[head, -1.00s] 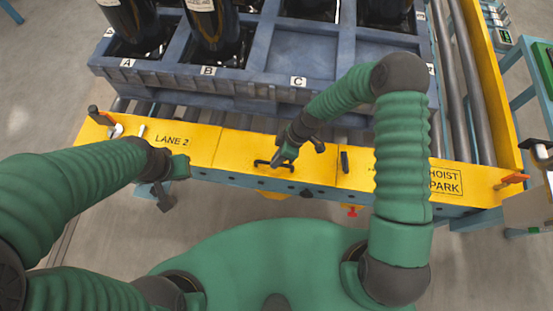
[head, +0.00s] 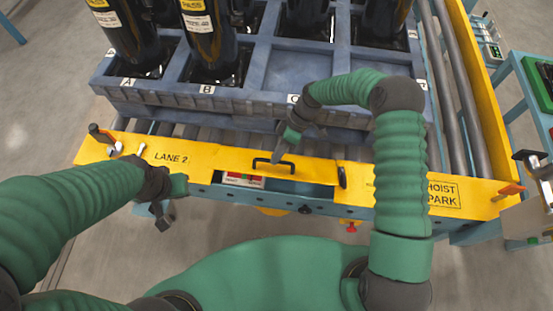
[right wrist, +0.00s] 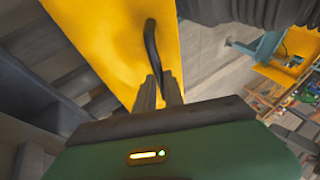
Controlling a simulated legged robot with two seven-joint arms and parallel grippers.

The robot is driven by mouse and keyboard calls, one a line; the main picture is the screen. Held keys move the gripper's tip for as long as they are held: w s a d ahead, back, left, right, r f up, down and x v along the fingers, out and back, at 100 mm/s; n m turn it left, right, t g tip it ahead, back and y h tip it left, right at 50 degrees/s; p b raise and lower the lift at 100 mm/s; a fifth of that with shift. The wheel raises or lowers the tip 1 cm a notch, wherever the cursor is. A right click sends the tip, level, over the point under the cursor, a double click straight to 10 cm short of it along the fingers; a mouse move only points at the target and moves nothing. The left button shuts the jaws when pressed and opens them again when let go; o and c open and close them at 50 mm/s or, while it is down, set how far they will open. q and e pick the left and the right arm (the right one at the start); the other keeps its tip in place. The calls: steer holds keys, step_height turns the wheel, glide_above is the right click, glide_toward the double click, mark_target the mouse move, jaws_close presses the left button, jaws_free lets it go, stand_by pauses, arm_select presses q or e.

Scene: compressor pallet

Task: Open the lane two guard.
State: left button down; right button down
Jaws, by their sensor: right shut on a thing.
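The lane two guard (head: 235,157) is a yellow panel with a black bar handle (head: 273,165), in the middle of the yellow rail in the head view. It stands displaced from the rail's front, and a red and white label (head: 243,180) shows beneath its left part. My right gripper (head: 277,157) is shut on the handle. In the right wrist view the fingers (right wrist: 158,92) close on the dark handle (right wrist: 151,45) against the yellow panel. My left gripper (head: 162,215) hangs in front of the rail at the left, apart from the guard; its jaws are unclear.
Behind the rail stands a blue crate (head: 220,105) with black cylinders (head: 212,40) and lettered slots. An orange-handled lever (head: 101,135) is at the rail's left end, another orange handle (head: 509,190) at the right. A red knob (head: 351,227) sits below the rail.

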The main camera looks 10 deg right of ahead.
steer(key=shift+w+d+f, duration=0.1)
steer(key=shift+w+d, duration=0.25)
steer(key=shift+w, duration=0.2)
steer(key=c, duration=1.8)
jaws_free()
steer(key=shift+c, duration=0.2)
steer(key=o, duration=0.4)
steer(key=shift+w+f, duration=0.25)
steer(key=shift+w, duration=0.05)
arm_select(q)
steer(key=shift+w+d+f, duration=0.1)
steer(key=shift+w+f, duration=0.05)
steer(key=shift+w, duration=0.2)
steer(key=shift+s, duration=0.1)
arm_select(e)
steer(key=shift+s+r, duration=0.15)
steer(key=shift+a, duration=0.1)
